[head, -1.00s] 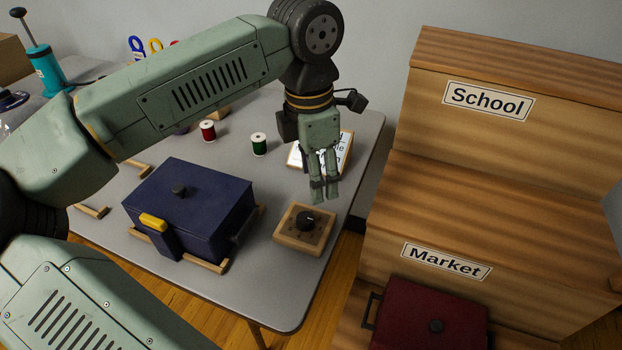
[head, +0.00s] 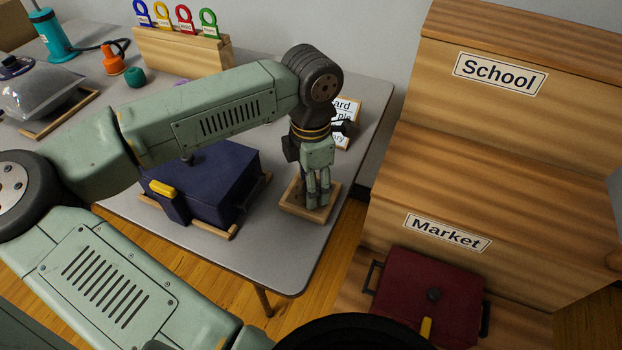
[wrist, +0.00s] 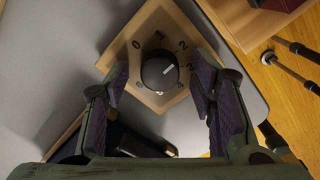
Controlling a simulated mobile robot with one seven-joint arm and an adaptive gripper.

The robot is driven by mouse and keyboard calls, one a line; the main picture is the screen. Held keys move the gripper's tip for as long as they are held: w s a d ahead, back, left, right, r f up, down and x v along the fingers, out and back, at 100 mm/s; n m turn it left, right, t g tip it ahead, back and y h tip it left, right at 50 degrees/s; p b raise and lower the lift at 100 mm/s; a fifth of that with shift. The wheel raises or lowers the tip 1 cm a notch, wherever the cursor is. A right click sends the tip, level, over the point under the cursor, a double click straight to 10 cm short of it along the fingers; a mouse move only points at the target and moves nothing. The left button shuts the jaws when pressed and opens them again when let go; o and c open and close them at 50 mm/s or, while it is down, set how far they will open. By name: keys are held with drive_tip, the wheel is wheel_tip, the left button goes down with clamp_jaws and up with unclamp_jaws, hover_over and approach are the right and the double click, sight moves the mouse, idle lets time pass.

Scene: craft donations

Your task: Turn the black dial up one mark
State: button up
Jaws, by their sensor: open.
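The black dial (wrist: 158,72) sits on a square wooden base (wrist: 120,58) with printed numbers around it. Its white pointer line points to the right and slightly up in the wrist view, near the 2 and the mark below it; I cannot tell the exact mark. My gripper (wrist: 161,95) is open, its fingers on either side of the dial's near edge, with no clear contact showing. In the head view my gripper (head: 318,204) points down over the wooden base (head: 292,207) and hides most of the dial.
A navy box (head: 228,180) with a yellow latch stands left of the base on the grey table (head: 270,262). A sign (head: 344,112) stands behind. Wooden steps (head: 440,170) with a dark red box (head: 425,295) are to the right. The table's edge is close to the base.

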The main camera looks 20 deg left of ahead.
drive_tip(key=c, duration=1.2)
